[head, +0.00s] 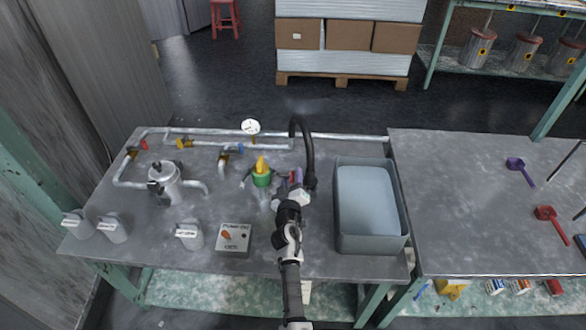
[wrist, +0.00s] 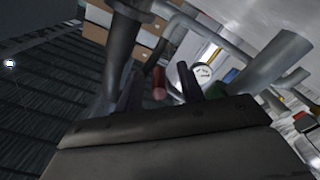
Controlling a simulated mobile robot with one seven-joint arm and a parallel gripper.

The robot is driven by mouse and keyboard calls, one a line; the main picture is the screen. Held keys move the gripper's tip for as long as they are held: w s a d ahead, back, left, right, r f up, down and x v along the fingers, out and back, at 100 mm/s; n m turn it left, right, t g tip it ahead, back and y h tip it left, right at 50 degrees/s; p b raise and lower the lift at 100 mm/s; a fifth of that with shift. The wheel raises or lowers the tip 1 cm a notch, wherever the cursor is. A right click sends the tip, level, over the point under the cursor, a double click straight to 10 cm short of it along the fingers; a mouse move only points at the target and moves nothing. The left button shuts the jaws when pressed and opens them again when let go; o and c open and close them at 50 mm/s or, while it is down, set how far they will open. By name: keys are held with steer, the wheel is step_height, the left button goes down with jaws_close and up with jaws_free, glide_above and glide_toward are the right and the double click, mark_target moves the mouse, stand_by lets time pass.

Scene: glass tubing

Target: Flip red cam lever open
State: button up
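My gripper (head: 294,184) is low over the bench, beside the dark curved faucet (head: 309,150). A small red part (head: 297,173), probably the red cam lever, shows at the gripper's tip, partly hidden by it. In the wrist view, my gripper (wrist: 161,88) has its two dark fingers apart. A red rounded end (wrist: 158,78), probably the same lever, shows between the fingers. I cannot tell whether a finger touches it. Another red handle (head: 144,145) is on the piping at the back left.
A green and yellow fitting (head: 261,176) stands just left of the gripper. A grey basin (head: 372,245) is to the right. A pressure gauge (head: 250,127), a metal pot (head: 166,184) and a switch box (head: 234,238) are to the left. Pipes run along the back.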

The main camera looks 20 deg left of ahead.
steer(key=shift+w+a, duration=0.1)
steer(key=shift+w, duration=0.3)
steer(key=shift+c, duration=0.5)
jaws_close()
steer(key=shift+r+n+p, duration=0.65)
steer(key=shift+r+n, duration=0.15)
steer(key=shift+n, duration=0.5)
jaws_free()
steer(key=shift+o, duration=0.5)
steer(key=shift+f, duration=0.1)
